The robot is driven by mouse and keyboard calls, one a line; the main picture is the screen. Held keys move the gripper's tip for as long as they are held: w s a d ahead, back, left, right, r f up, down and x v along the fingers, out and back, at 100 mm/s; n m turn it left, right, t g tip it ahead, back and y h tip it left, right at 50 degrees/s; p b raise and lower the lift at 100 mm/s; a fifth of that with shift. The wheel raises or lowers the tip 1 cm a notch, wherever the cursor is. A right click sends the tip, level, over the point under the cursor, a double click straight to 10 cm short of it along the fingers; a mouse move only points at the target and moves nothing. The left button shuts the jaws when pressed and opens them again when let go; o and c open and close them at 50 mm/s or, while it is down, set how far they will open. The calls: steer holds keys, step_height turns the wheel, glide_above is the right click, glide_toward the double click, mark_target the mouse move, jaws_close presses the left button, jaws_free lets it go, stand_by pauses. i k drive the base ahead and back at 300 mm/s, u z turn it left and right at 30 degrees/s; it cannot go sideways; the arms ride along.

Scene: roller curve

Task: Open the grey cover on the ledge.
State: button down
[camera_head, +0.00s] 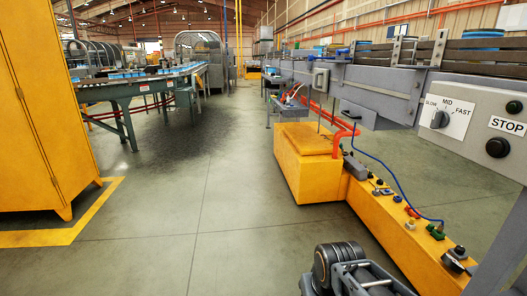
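The yellow ledge (396,222) runs from the yellow block toward the lower right, below the conveyor. A small grey box-like piece (355,168) sits at its far end; it looks like the grey cover and appears closed, though it is small in view. Another small dark grey piece (455,260) lies at the near end. Part of my arm, with a black round joint and grey linkage that may be my gripper (375,283), shows at the bottom edge, left of the ledge and apart from the cover. Its fingertips cannot be made out.
Several knobs and fittings (411,223) line the ledge, and a blue cable hangs along it. A control box with a dial and STOP button (498,147) overhangs at right. A yellow cabinet (40,110) stands at left. The floor between is clear.

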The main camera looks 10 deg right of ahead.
mark_target(351, 165)
steer(key=i, duration=2.75)
steer(key=z, duration=1)
steer(key=i, duration=0.95)
steer(key=u, duration=0.05)
